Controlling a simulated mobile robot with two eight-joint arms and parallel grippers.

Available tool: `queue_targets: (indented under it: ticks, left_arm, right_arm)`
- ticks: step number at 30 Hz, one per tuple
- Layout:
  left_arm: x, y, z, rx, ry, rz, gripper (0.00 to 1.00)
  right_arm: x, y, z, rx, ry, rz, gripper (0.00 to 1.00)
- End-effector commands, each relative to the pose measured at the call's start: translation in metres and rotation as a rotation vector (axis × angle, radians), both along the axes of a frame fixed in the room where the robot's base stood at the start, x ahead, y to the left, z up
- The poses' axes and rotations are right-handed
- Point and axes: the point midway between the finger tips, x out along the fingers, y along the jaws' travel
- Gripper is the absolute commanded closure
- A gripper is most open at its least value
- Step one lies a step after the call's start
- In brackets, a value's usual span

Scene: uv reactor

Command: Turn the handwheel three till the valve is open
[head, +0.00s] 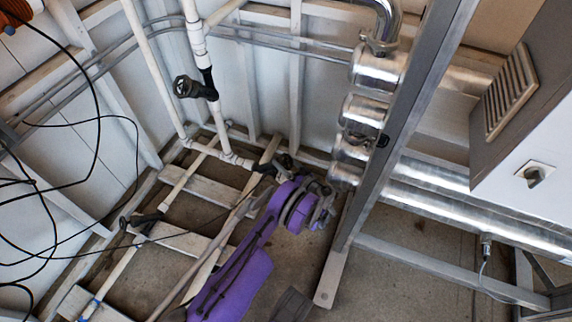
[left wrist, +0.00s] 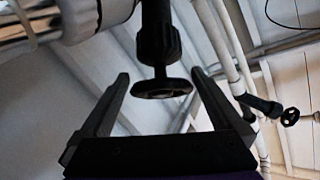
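A black handwheel (left wrist: 162,89) on a dark valve stem (left wrist: 157,35) hangs between the fingers of my left gripper (left wrist: 160,73) in the left wrist view. It is seen nearly edge-on. The fingers stand apart on either side, with visible gaps; I see no contact. In the head view my purple left arm reaches up from the bottom, and my left gripper (head: 322,190) is beside the silver pipework, its fingers hard to make out. I can read no number on any handwheel, nor tell whether the valve is open. My right gripper is not in view.
Another black handwheel (head: 187,87) sits on the white vertical pipe; a further dark valve (head: 140,221) is on the low pipe at left. Silver pipes (head: 378,70), a metal post (head: 405,115) and a grey cabinet (head: 525,90) crowd the right. Loose black cables hang at left.

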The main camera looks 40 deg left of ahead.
Motion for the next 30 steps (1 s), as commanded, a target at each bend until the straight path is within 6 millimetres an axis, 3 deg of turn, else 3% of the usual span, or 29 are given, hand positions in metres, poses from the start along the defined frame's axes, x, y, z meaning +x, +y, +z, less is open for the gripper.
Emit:
queue_targets:
  ticks: [8,21,30]
  left_arm:
    - [-0.001,0.0,0.011,-0.002,0.001,0.002,0.0]
    - [-0.001,0.0,0.09,0.001,0.0,0.003,0.0]
    - [0.0,0.0,0.1,0.0,0.0,0.001,0.0]
  right_arm:
    - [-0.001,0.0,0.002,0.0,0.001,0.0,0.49]
    - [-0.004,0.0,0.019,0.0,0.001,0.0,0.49]
    - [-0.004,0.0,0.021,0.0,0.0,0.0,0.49]
